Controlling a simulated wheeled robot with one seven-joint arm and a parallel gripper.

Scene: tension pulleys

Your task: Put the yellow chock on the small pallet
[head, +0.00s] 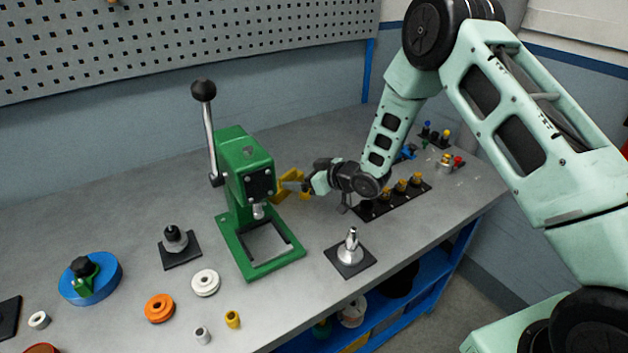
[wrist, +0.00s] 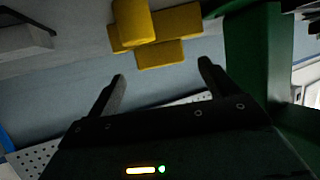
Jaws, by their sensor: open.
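The yellow chock (head: 290,183), a blocky shape of joined yellow blocks, is right of and partly behind the green press head. It also shows at the top of the wrist view (wrist: 160,52). My gripper (head: 294,186) is close to it from the right; in the wrist view its two fingers (wrist: 162,72) are spread apart, with the yellow blocks beyond their tips and nothing seen between them. I cannot tell from the head view whether a finger touches the chock. No small pallet can be made out for certain.
The green hand press (head: 245,165) stands close left of my gripper. A black rack with yellow-topped pegs (head: 400,198) is to the right. A silver cone on a black plate (head: 350,250) is in front. Rings, a blue disc (head: 100,290) and small bushings lie at front left.

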